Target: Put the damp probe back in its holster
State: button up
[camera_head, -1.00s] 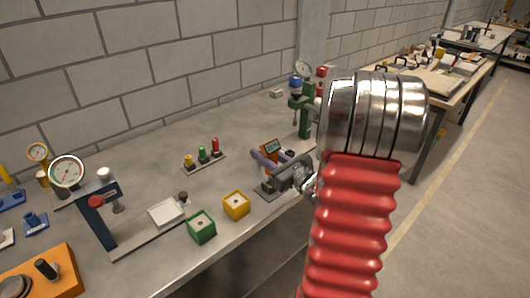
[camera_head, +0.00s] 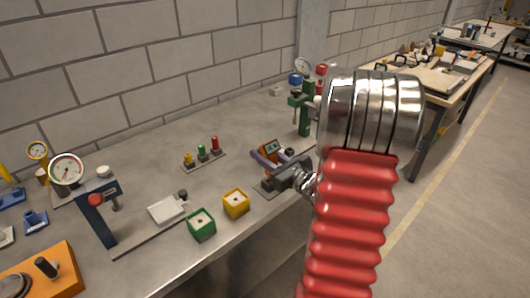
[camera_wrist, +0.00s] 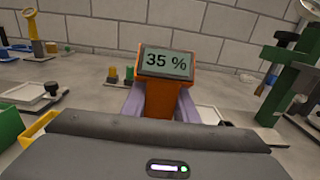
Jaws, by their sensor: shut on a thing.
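The damp probe (camera_head: 272,147) is orange, with a dark-framed screen that reads 35 % in the wrist view (camera_wrist: 167,63). My gripper (camera_head: 265,158) is shut on it, with a purple finger on each side of the orange body. In the wrist view my gripper's (camera_wrist: 160,103) dark housing fills the bottom and hides the probe's lower end.
A green press stand (camera_head: 305,118) is behind to the right.

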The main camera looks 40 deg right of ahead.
jog(key=shift+f, duration=1.2)
jog(key=o, duration=1)
jog(key=shift+c, duration=0.2)
jog(key=shift+s, duration=0.15)
jog(key=s, duration=1.3)
jog(key=shift+s+d, duration=0.15)
jog(key=shift+s, duration=0.1)
jog(key=shift+f, duration=0.1)
